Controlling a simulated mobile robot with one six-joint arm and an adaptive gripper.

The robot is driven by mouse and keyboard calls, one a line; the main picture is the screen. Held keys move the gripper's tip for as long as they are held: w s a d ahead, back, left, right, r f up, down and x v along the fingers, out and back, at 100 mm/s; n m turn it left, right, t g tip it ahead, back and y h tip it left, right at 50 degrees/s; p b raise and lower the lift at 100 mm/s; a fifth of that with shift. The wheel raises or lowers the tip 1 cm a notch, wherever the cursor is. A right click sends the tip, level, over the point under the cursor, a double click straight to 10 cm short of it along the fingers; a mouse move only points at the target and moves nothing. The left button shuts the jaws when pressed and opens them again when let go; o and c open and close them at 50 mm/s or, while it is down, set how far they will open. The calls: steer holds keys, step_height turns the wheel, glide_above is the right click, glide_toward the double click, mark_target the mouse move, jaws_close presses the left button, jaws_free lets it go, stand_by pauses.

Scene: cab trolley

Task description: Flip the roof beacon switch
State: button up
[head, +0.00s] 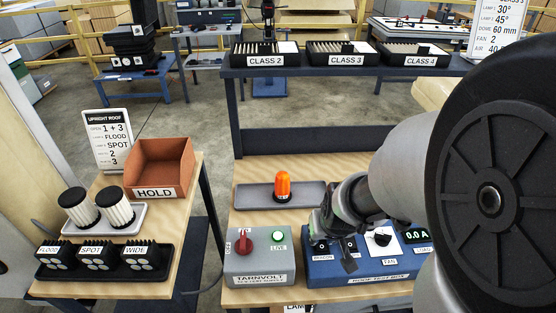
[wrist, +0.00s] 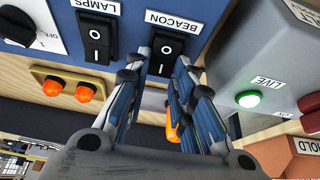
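The blue test box (head: 350,270) stands on the right part of the bench. Its beacon switch, a black rocker marked O and I (wrist: 166,50), shows in the wrist view under the BEACON label. I cannot tell which side of it is pressed. A like rocker marked LAMPS (wrist: 96,38) is beside it. My gripper (head: 325,243) is over the switch row in the head view and hides part of it. In the wrist view my gripper (wrist: 162,72) is open and empty, its fingertips on either side of the beacon switch; contact is unclear. The orange beacon (head: 282,185) stands upright on a grey tray.
The grey power box (head: 260,264) with a red knob (head: 245,240) and lit green LIVE lamp (head: 278,237) stands close left of the blue box. The fan knob (head: 380,238) is right of my gripper. A HOLD bin (head: 160,168) stands on the left table.

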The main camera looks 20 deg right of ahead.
steer(key=o, duration=0.5)
steer(key=shift+c, duration=0.2)
steer(key=v, duration=1.2)
steer(key=s+a+r+n+y, duration=0.1)
steer(key=s+a+r+n, duration=0.2)
steer(key=s+a, duration=0.4)
steer(key=shift+s+a+r, duration=0.35)
steer(key=shift+a+r, duration=0.05)
steer(key=shift+a, duration=0.6)
